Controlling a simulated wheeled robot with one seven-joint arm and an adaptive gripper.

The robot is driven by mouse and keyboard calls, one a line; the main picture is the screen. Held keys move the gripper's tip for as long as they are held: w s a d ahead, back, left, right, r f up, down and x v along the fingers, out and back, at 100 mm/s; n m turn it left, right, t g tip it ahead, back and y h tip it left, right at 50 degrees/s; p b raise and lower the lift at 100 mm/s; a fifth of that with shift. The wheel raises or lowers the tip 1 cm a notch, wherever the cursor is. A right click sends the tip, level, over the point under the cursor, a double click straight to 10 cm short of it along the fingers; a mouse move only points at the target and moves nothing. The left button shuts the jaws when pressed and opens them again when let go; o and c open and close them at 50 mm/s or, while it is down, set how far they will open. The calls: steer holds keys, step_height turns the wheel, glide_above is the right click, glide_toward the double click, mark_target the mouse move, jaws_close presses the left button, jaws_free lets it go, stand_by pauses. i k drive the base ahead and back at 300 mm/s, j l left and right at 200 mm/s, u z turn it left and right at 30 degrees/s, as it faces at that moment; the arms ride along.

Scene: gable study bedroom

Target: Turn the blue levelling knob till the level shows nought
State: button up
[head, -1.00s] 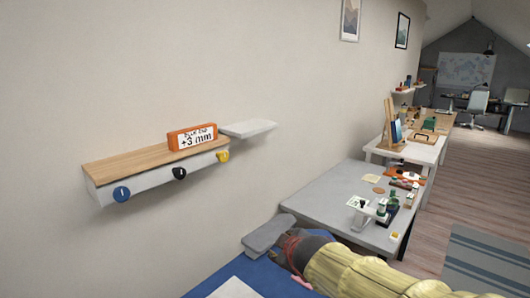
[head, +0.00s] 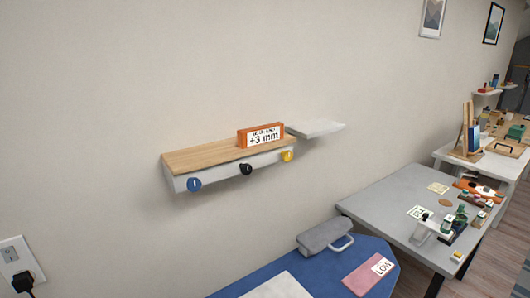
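The blue levelling knob (head: 194,184) is at the left end of the front of a wall shelf (head: 205,157) with a wooden top. A black knob (head: 246,169) and a yellow knob (head: 287,156) sit along the same front edge to its right. An orange level display (head: 261,135) stands on the shelf's right end and reads +3 mm; its upper line of small text is too blurred to read surely. My gripper is not in the head view.
A small white shelf (head: 316,128) adjoins on the right. Below, a blue surface (head: 262,277) holds a grey handled object (head: 326,238) and a pink item labelled LOW (head: 371,274). A grey table (head: 390,205) with small items stands right. A wall socket (head: 14,260) is at lower left.

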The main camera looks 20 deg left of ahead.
mark_target(193, 184)
steer(key=u, duration=1.45)
